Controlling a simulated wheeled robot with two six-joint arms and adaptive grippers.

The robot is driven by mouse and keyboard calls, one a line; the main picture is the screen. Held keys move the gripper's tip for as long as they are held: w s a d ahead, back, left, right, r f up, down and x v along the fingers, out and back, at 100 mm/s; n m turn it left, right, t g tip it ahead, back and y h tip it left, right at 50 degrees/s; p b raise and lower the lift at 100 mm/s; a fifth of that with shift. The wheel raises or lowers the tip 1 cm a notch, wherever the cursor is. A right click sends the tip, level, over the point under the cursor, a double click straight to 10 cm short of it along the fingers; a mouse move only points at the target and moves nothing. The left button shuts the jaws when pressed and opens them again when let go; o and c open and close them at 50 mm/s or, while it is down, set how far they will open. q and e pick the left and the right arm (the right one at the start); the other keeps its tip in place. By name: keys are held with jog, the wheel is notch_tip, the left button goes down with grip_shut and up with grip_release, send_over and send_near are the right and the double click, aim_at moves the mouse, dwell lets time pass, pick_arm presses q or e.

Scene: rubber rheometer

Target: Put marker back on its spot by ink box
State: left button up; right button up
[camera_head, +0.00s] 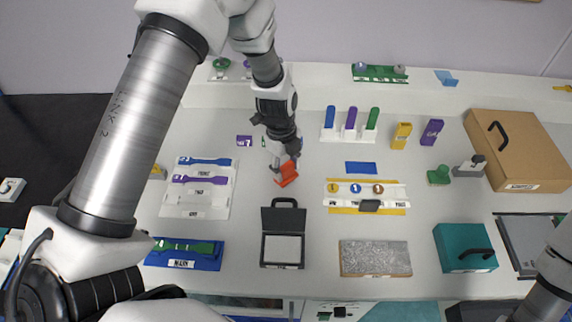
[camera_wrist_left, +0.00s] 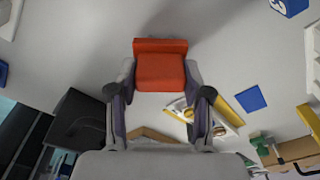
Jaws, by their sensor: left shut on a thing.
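My left gripper (camera_head: 284,160) points down over the middle of the table. It is shut on an orange-red block (camera_head: 287,176), which may be the marker. In the left wrist view this block (camera_wrist_left: 160,72) sits between the two fingertips. Whether its lower end touches the table is hard to tell. An open black case with a white pad (camera_head: 282,249), possibly the ink box, lies just in front of the gripper. A blue flat square (camera_head: 361,168) lies to the right; it also shows in the left wrist view (camera_wrist_left: 250,98). My right gripper is not in view.
A yellow-and-white rack with round tokens (camera_head: 366,208) lies to the right. White trays with blue and purple tools (camera_head: 197,207) lie to the left. A speckled slab (camera_head: 375,258) and a teal box (camera_head: 464,248) are near the front. Bare table surrounds the block.

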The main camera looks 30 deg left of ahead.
pick_arm(q)
jog(key=o, duration=1.3)
jog(key=shift+r+p, duration=0.2)
jog(key=shift+p, duration=0.1)
jog(key=shift+r+b, duration=0.3)
jog(key=r, duration=0.3)
jog(key=a+r+b, duration=0.1)
jog(key=r, duration=0.3)
jog(key=r+b, duration=0.1)
jog(key=r, duration=0.3)
jog(key=shift+w+a, duration=0.1)
jog(key=shift+a, duration=0.05)
